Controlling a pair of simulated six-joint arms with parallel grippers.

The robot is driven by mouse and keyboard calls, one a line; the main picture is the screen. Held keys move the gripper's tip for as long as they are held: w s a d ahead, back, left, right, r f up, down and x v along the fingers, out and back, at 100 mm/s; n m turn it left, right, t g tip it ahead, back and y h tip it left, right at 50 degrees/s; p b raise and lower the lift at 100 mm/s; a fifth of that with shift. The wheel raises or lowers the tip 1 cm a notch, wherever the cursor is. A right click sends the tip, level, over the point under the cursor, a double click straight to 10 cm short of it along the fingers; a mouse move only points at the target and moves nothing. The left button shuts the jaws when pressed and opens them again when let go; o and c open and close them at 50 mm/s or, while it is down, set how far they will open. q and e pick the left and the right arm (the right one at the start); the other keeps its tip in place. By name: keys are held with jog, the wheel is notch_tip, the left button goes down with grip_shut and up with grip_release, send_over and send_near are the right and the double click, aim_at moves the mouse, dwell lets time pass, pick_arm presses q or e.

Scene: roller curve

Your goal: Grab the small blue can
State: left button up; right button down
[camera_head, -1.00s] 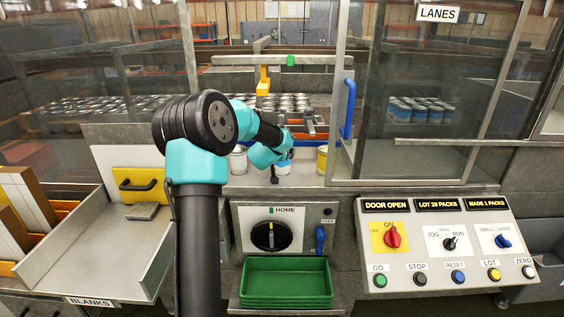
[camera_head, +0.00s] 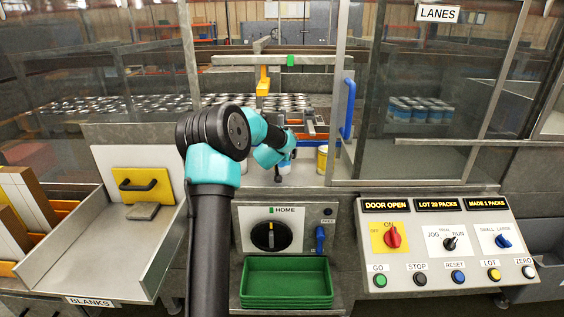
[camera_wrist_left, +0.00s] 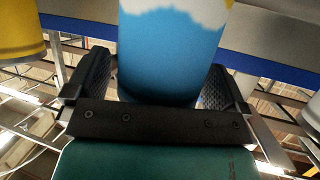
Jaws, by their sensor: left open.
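The small blue can (camera_wrist_left: 170,55), with a white patch at one end, stands between the two fingers of my left gripper (camera_wrist_left: 155,80) in the left wrist view. The fingers are open on either side of it; I cannot tell whether either one touches it. In the head view the blue can (camera_head: 285,167) shows only in part, at the end of my left arm, inside the open doorway. My left gripper (camera_head: 279,168) is mostly hidden there by its own arm. My right gripper is not in view.
A yellow can (camera_head: 322,158) stands just right of the blue can. The door frame with a blue handle (camera_head: 348,108) rises to the right. Many cans (camera_head: 110,103) stand behind. A green tray (camera_head: 287,280) and a control panel (camera_head: 448,243) are in front.

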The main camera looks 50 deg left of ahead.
pick_arm(q)
jog(key=shift+c, duration=0.2)
jog(key=c, duration=0.9)
jog(key=shift+c, duration=0.2)
